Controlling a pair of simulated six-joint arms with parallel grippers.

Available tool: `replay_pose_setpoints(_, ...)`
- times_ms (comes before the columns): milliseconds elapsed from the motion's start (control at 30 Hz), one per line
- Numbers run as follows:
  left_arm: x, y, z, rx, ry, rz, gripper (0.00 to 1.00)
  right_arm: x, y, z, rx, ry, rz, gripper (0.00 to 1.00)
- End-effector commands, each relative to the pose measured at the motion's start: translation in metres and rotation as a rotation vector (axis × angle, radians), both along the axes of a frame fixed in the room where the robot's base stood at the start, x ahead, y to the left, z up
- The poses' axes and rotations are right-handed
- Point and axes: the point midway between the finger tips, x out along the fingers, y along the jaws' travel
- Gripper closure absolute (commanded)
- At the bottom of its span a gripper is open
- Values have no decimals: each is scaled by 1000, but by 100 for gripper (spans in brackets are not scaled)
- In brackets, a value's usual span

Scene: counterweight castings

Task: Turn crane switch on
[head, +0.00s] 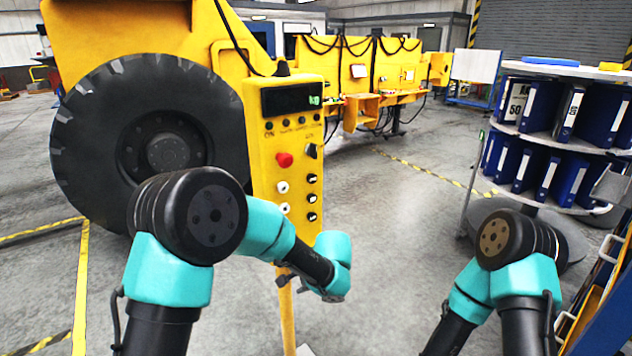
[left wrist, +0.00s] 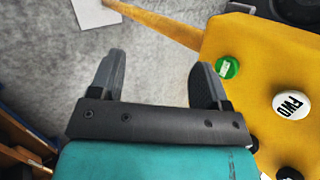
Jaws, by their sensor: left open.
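A yellow control box (head: 288,130) stands on a post with a dark display and rows of controls. A black rotary knob (head: 310,151) sits at its upper right, beside a red button (head: 284,160); I cannot read which way the knob is set. My left gripper (head: 285,277) is low at the bottom of the box near the post, partly hidden by my own arm. The left wrist view shows its two fingers (left wrist: 155,75) apart with nothing between them. A white FWD button (left wrist: 291,105) and a green-faced button (left wrist: 228,68) show right of the fingers. My right gripper is out of frame.
A large black tire (head: 95,150) on a yellow machine stands left of the box. A round shelf (head: 560,140) with blue binders stands at the right. Yellow cabinets (head: 350,65) line the back. Open floor (head: 400,200) lies between the box and the shelf.

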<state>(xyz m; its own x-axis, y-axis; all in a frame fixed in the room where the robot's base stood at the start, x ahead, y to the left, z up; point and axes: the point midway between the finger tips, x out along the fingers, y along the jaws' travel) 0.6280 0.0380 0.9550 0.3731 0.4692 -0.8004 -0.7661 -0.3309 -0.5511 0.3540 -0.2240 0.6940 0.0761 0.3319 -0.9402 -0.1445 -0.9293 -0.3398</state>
Motion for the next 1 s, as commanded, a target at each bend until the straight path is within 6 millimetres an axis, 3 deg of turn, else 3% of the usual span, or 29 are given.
replay_pose_setpoints(33, 11, -20, 34, 56, -93, -32, 30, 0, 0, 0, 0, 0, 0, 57)
replay_pose_setpoints(167, 27, -66, 130, 198, -369, -82, 30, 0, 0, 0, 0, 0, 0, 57)
replay_pose_setpoints(300, 20, -114, 230, 299, -672, -94, 30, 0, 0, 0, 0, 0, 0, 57)
replay_pose_setpoints(400, 8, -135, 279, 335, -826, -86, 30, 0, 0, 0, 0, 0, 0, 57)
replay_pose_setpoints(500, 0, -145, 303, 349, -907, -79, 30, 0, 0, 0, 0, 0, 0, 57)
replay_pose_setpoints(567, -2, -147, 308, 353, -925, -75, 30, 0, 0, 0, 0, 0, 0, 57)
replay_pose_setpoints(1000, 3, -143, 308, 354, -923, -75, 30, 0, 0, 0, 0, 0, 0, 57)
